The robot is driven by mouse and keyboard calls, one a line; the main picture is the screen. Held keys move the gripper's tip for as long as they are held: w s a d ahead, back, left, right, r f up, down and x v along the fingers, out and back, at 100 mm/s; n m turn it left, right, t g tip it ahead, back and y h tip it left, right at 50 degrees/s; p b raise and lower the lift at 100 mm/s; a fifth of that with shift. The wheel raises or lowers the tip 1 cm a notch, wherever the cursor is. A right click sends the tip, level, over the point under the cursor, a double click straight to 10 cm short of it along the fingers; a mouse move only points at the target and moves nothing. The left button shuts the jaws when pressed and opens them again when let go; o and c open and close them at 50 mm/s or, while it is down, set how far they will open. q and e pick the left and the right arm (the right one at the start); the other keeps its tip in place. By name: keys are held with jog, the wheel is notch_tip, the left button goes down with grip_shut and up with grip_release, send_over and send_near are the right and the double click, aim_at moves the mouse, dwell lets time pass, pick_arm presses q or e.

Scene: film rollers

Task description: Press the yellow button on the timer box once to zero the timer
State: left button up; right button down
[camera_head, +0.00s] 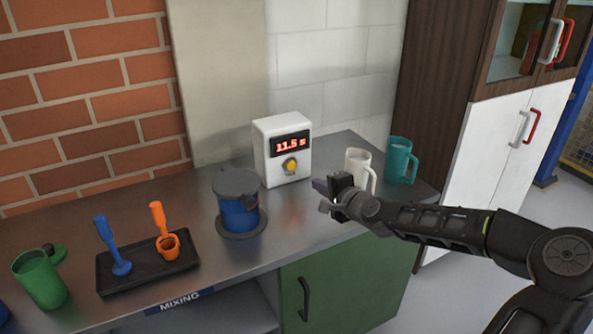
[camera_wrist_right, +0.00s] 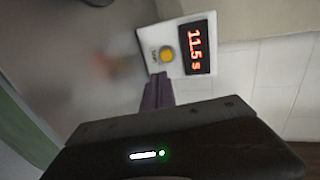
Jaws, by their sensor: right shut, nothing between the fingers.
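The white timer box (camera_head: 282,150) stands at the back of the metal counter with a red display reading 11.5 s. Its round yellow button (camera_head: 290,166) sits on the front face below the display. In the right wrist view the box (camera_wrist_right: 149,42) appears turned, with the yellow button (camera_wrist_right: 166,54) beside the display. My right gripper (camera_head: 320,188) is shut and empty, in front of the box and to its right. In the wrist view its fingertips (camera_wrist_right: 158,80) point toward the button and appear just short of it; exact contact distance is unclear. My left gripper is out of view.
A blue pot with a grey lid (camera_head: 238,200) stands left of the box. A white mug (camera_head: 358,168) and a teal mug (camera_head: 401,160) stand right, close behind my right gripper. A black tray (camera_head: 150,268) with blue and orange tools and a green cup (camera_head: 39,279) are farther left.

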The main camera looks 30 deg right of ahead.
jog(key=p, duration=0.1)
send_near(292, 167)
jog(key=x, duration=0.5)
jog(key=shift+a+f, duration=0.1)
jog(key=shift+f, duration=0.05)
jog(key=shift+w+f+p, duration=0.1)
jog(key=shift+w+p, duration=0.25)
jog(key=shift+w, duration=0.35)
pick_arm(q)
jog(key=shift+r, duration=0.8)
